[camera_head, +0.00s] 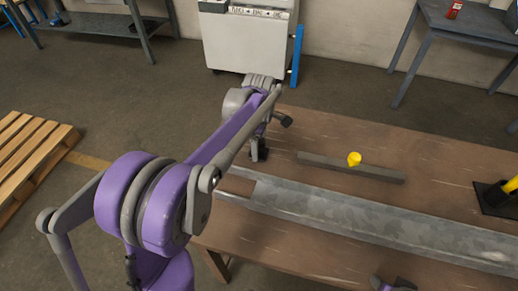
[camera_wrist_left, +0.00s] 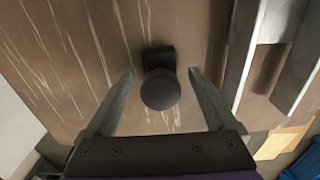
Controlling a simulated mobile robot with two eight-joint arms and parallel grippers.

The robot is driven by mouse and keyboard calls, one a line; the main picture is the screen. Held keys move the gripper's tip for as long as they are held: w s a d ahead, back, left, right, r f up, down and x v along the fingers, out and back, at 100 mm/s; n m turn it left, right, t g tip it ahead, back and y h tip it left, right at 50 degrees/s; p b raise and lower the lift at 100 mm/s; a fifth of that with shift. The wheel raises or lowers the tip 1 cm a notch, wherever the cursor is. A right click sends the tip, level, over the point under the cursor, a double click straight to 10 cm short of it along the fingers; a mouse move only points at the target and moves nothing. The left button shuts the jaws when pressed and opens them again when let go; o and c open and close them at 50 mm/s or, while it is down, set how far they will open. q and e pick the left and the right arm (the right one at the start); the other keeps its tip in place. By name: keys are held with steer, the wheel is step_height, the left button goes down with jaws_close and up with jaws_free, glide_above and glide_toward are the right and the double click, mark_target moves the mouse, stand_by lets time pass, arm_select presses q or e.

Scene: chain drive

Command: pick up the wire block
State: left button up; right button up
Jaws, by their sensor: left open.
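A dark block with a round knob on top, which looks like the wire block (camera_wrist_left: 159,92), sits on the brown wooden table. In the left wrist view it lies between the two fingers of my left gripper (camera_wrist_left: 160,74), with a visible gap on each side. My left gripper is open and points down over it. In the head view my left gripper (camera_head: 258,150) is at the table's far left corner, and it largely hides the block there. A small part of my right arm shows at the bottom edge of the head view; its fingers cannot be made out.
A long grey metal channel (camera_head: 370,217) lies along the table (camera_head: 425,150), close beside my left gripper. Behind it lies a grey bar (camera_head: 330,163) with a yellow knob (camera_head: 354,159). A black stand with a yellow-handled item (camera_head: 497,195) is at the right.

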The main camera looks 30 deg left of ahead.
arm_select(q)
steer(key=shift+f, duration=0.6)
jaws_close()
